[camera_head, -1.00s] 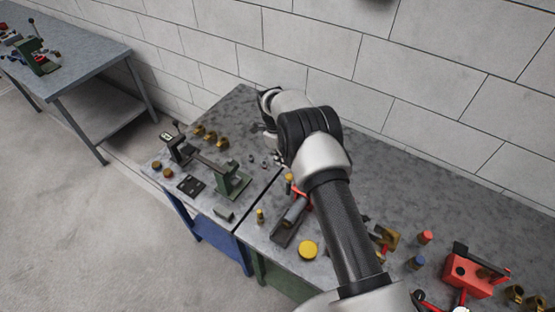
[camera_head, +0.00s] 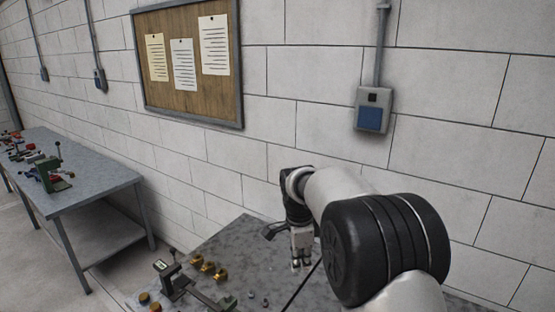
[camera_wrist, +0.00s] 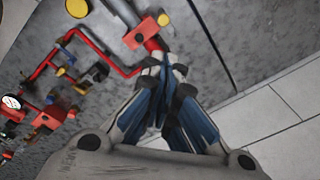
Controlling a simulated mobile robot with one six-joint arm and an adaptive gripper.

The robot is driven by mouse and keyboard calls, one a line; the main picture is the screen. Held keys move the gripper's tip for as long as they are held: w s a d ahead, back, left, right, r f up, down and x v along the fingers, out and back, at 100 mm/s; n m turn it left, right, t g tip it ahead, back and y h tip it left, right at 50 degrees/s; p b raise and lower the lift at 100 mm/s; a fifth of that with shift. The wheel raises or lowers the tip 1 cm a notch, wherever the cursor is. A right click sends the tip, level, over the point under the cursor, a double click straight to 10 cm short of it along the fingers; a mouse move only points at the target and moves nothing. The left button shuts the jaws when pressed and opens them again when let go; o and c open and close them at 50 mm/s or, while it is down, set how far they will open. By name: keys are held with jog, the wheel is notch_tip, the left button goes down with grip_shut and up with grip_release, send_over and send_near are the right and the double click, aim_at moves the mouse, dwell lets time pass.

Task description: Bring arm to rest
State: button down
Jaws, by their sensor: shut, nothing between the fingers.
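My gripper (camera_head: 301,262) hangs from the wrist of my raised arm in the head view, above the grey workbench (camera_head: 240,250). In the wrist view my gripper (camera_wrist: 165,62) is shut and empty, its fingertips together. Below and around the fingertips in that view lie red pipework (camera_wrist: 50,62) and a red block with a yellow cap on the bench. The fingertips appear close to the red block in the picture, but I cannot tell whether they touch it.
Brass fittings (camera_head: 208,268) and a dark green bench tool (camera_head: 172,280) stand on the bench at lower left. A second bench (camera_head: 85,170) stands at far left. The block wall carries a notice board (camera_head: 188,105) and a grey switch box (camera_head: 374,112).

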jog(key=s+d+r+n+t+b, duration=0.1)
jog(key=s+d+r+n+b, duration=0.25)
jog(key=s, duration=0.45)
jog(key=s+d+r+n+t+b, duration=0.1)
jog(key=s+d+r+n+b, duration=0.2)
jog(key=s, duration=0.5)
jog(key=s+f+n+t+b, duration=0.1)
jog(key=s+f+n, duration=0.3)
jog(key=s, duration=0.5)
jog(key=s+d+f+n+b, duration=0.1)
jog(key=s+f+n+b, duration=0.3)
jog(key=s, duration=0.6)
jog(key=shift+s+d+f+n+t+y, duration=0.2)
jog(key=shift+s+n+t+y, duration=0.15)
jog(key=shift+n, duration=0.7)
jog(key=c, duration=2.3)
grip_release()
